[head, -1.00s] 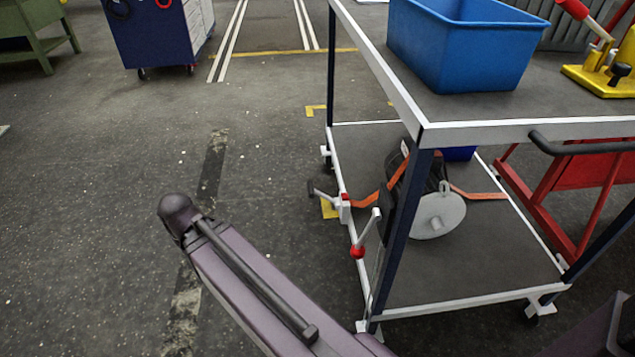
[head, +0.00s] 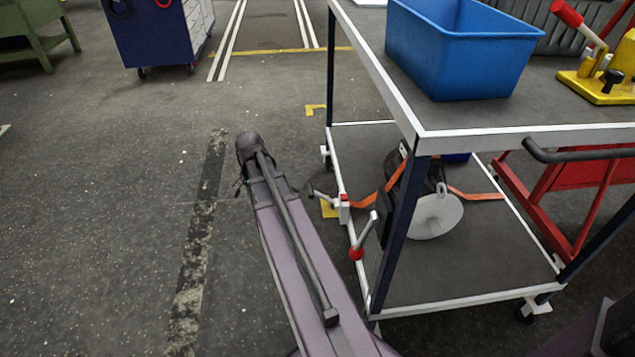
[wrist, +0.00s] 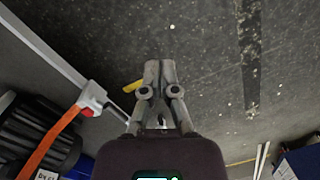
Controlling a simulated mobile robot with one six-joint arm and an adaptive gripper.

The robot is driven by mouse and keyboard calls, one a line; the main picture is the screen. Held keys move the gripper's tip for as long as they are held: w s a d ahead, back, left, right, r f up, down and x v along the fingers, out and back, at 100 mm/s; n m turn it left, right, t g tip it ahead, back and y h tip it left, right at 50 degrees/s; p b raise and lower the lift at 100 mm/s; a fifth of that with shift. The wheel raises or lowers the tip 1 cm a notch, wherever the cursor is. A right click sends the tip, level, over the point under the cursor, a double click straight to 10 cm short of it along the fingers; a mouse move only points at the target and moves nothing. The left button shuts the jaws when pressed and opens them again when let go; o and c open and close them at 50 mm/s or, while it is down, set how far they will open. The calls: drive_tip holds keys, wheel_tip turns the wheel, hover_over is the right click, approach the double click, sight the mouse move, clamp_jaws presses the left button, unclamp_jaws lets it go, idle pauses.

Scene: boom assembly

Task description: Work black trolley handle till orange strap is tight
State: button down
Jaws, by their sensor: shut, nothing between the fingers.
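An orange strap (head: 394,180) runs over a black ribbed drum (head: 407,190) on the trolley's lower shelf. It also shows in the wrist view (wrist: 52,138). It meets a red and white tensioner (head: 344,205) on the shelf's left edge, also in the wrist view (wrist: 92,98). A short handle (head: 312,189) with a dark end juts left from it. My gripper (wrist: 159,64) is shut and empty, its fingers pointing away over the floor. In the wrist view the handle (wrist: 115,110) runs toward my gripper's left side; its end is hidden there, so contact cannot be told.
The trolley (head: 440,292) has a dark front post and an upper shelf with a blue bin (head: 465,50) and a yellow tool (head: 605,75). A second lever with a red ball (head: 356,253) stands on the left edge. Left floor is open; a blue cabinet (head: 160,35) stands behind.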

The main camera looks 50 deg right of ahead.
drive_tip(key=s+d+r+m, duration=0.1)
drive_tip(key=d+m, duration=0.3)
drive_tip(key=d, duration=0.5)
drive_tip(key=s+d+m+p, duration=0.1)
drive_tip(key=s+d+m, duration=0.2)
drive_tip(key=d, duration=0.7)
drive_tip(key=s+d+r+m+t+p, duration=0.1)
drive_tip(key=s+d+m, duration=0.1)
drive_tip(key=d+m, duration=0.4)
drive_tip(key=d, duration=0.3)
drive_tip(key=shift+s+d+r, duration=0.2)
drive_tip(key=shift+s+r, duration=0.15)
drive_tip(key=shift+f, duration=0.15)
drive_tip(key=b, duration=1)
hover_over(324, 197)
drive_tip(key=d, duration=0.1)
wheel_tip(324, 197, down, 10)
drive_tip(key=shift+r, duration=0.25)
drive_tip(key=shift+a+f, duration=0.15)
drive_tip(key=shift+f, duration=0.15)
drive_tip(key=shift+w+a+f+b, duration=0.8)
drive_tip(key=shift+w+a+b, duration=0.2)
drive_tip(key=shift+a, duration=0.1)
